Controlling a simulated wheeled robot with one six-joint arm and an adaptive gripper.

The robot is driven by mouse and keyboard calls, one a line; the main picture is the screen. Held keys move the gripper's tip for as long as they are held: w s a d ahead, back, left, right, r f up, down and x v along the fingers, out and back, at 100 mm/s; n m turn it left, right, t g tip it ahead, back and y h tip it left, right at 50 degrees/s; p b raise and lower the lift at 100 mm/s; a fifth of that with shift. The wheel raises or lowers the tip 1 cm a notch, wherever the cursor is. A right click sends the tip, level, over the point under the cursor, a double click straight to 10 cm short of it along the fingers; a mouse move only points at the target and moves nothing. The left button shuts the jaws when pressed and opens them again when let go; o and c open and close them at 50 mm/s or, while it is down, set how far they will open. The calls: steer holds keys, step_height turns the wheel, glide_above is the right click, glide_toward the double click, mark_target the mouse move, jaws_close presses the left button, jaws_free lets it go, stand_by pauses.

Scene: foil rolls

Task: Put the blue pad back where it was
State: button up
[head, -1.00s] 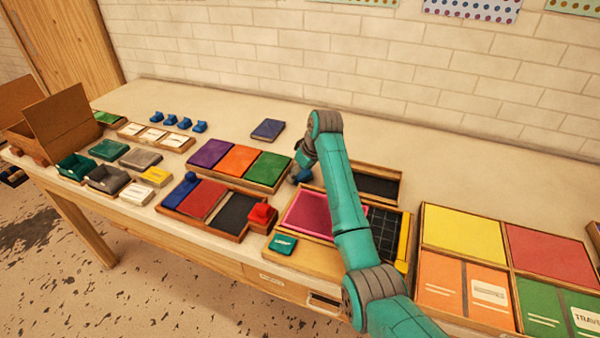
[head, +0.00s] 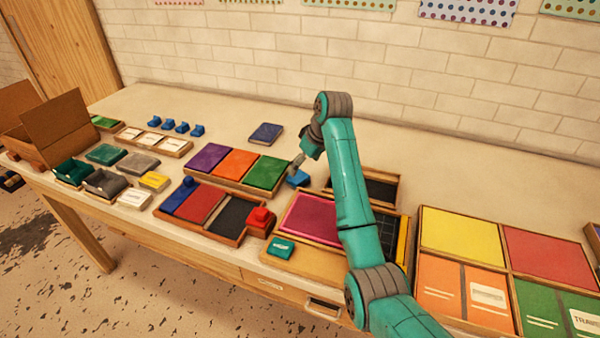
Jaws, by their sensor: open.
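A dark blue pad (head: 266,133) lies flat by itself on the table behind the tray of purple, orange and green pads. Another blue pad (head: 180,194) sits in the left compartment of the front tray (head: 226,240), beside a red and a dark one. My gripper (head: 298,164) points down, open, just right of the green pad. A small blue object (head: 298,179) is right below the fingertips, beside the green pad; it is small and partly hidden, and I cannot tell whether the fingers touch it.
The purple, orange and green pads sit in a tray (head: 262,191). A tray with a pink pad (head: 312,219) and a dark-bottomed tray (head: 380,190) lie by my arm. A red block (head: 261,217) stands on the front tray.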

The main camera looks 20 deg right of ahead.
steer(key=v, duration=0.5)
stand_by(0.4)
